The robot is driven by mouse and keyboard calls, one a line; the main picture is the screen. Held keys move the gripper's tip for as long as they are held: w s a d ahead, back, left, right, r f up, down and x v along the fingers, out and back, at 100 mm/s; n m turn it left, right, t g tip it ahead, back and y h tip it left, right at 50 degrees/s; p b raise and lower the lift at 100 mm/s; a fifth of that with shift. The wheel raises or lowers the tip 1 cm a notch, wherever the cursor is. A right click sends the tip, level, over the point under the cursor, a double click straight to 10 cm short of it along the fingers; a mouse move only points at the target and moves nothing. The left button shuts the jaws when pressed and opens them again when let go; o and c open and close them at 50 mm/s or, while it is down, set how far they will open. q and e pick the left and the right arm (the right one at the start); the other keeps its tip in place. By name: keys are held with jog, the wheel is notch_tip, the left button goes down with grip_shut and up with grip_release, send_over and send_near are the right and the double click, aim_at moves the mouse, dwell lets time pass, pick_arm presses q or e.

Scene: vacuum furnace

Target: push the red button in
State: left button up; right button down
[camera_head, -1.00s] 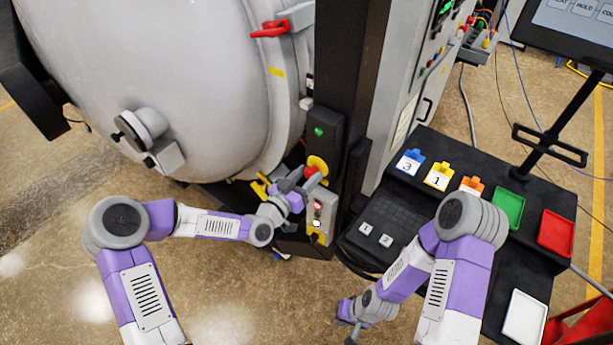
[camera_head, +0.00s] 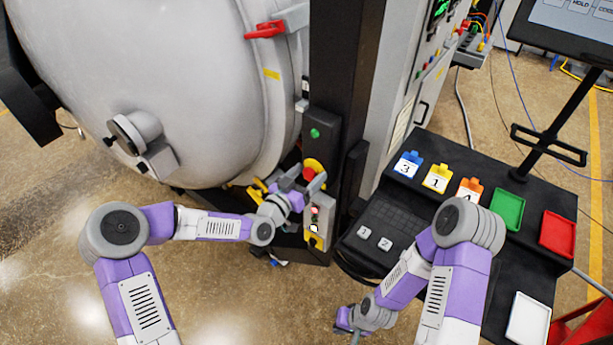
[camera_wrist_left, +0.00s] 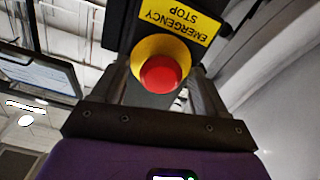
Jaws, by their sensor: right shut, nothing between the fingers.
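The red button (camera_head: 309,173) is a round emergency stop on a yellow base, fixed to the dark post beside the furnace. The left wrist view shows the red button (camera_wrist_left: 161,74) facing me, below a yellow EMERGENCY STOP label (camera_wrist_left: 179,22). My left gripper (camera_head: 303,183) is open in front of it, with one finger to each side of the button. No contact can be made out. My right gripper (camera_head: 347,330) is low at the bottom of the head view, shut and empty, away from the button.
A green button (camera_head: 315,133) sits higher on the same post. A small grey box with lights (camera_head: 317,222) is just below the red button. The large grey furnace chamber (camera_head: 170,70) is to the left. A black table (camera_head: 400,205) with numbered tags and coloured trays stands to the right.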

pick_arm(q)
jog(key=shift+s, duration=0.1)
jog(key=v, duration=0.7)
jog(key=shift+s+a+b, duration=0.15)
jog(key=shift+a+b, duration=0.05)
jog(key=shift+b, duration=0.2)
jog(key=s+f+n+g+y+b, duration=0.1)
jog(key=s+f+n+g+y, duration=0.2)
jog(key=f, duration=0.8)
jog(key=s+f+n+g+b, duration=0.1)
jog(key=s+f+g+b, duration=0.3)
jog(key=f, duration=0.6)
jog(key=s+a+f+n+g+y, duration=0.3)
jog(key=s+a+f+g, duration=0.2)
jog(key=s+f, duration=1)
jog(key=s+g, duration=0.2)
jog(key=s, duration=0.1)
jog(key=shift+a+f+n, duration=0.2)
jog(key=shift+a+n, duration=0.05)
jog(key=shift+n, duration=0.15)
